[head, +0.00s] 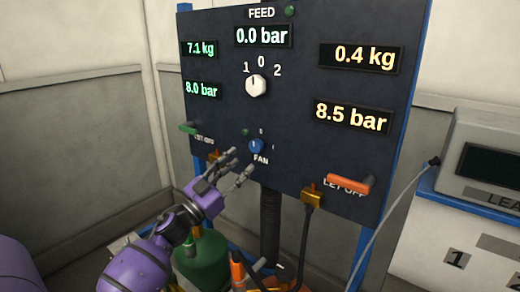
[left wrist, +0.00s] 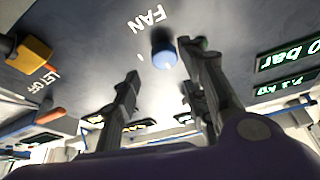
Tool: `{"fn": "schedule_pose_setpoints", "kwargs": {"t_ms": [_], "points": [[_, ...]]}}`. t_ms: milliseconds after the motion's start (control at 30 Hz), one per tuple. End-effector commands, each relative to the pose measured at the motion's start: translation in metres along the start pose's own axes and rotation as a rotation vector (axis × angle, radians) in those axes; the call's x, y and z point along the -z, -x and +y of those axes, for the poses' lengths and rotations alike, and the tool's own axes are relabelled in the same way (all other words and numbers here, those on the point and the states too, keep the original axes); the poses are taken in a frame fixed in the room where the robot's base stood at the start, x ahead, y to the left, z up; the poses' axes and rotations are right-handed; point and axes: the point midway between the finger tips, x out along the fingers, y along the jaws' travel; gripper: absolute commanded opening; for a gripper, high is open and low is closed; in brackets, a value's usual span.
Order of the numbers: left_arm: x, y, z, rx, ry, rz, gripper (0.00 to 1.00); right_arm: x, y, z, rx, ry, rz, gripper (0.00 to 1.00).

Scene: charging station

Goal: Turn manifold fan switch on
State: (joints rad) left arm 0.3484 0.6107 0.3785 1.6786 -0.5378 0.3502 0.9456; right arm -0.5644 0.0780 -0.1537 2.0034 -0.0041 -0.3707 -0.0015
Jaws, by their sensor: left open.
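The fan switch is a small blue round knob (head: 256,146) low on the dark panel, above the word FAN. Small marks 0 and 1 stand above and to the right of it. Its pointer is too small to read surely. My left gripper (head: 243,161) is open and empty, just below and left of the knob, with its fingers toward the panel. In the left wrist view the knob (left wrist: 164,57) shows between the two spread fingertips of the gripper (left wrist: 165,72); I see no contact. My right gripper is not in view.
The dark panel (head: 220,115) also carries a white FEED knob (head: 256,85), lit displays, a green LET OFF handle (head: 188,128) and an orange one (head: 350,185). A green cylinder (head: 203,262) and hoses stand below. A grey device (head: 470,150) is at right.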

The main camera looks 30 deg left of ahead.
Motion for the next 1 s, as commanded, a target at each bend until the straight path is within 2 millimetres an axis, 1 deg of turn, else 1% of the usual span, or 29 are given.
{"fn": "schedule_pose_setpoints", "kwargs": {"t_ms": [33,100,200,333,500,767,1000], "points": [[0.004,-0.01,-0.001,0.001,0.001,0.005,0.4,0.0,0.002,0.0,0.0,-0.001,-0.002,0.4],[0.004,-0.022,-0.001,0.0,-0.001,0.006,0.4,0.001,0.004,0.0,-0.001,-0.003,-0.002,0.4],[0.004,-0.039,-0.001,0.001,0.0,0.006,0.4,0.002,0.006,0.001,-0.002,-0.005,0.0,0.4],[0.004,-0.056,0.0,0.0,0.001,0.005,0.4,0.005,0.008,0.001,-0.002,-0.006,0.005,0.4],[0.002,-0.066,0.0,-0.001,0.0,0.003,0.4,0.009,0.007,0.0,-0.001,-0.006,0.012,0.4],[0.002,-0.067,0.0,-0.001,0.0,0.002,0.4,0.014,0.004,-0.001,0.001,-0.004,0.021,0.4],[0.002,-0.067,0.001,-0.003,0.0,0.003,0.09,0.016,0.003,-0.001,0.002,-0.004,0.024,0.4]]}}
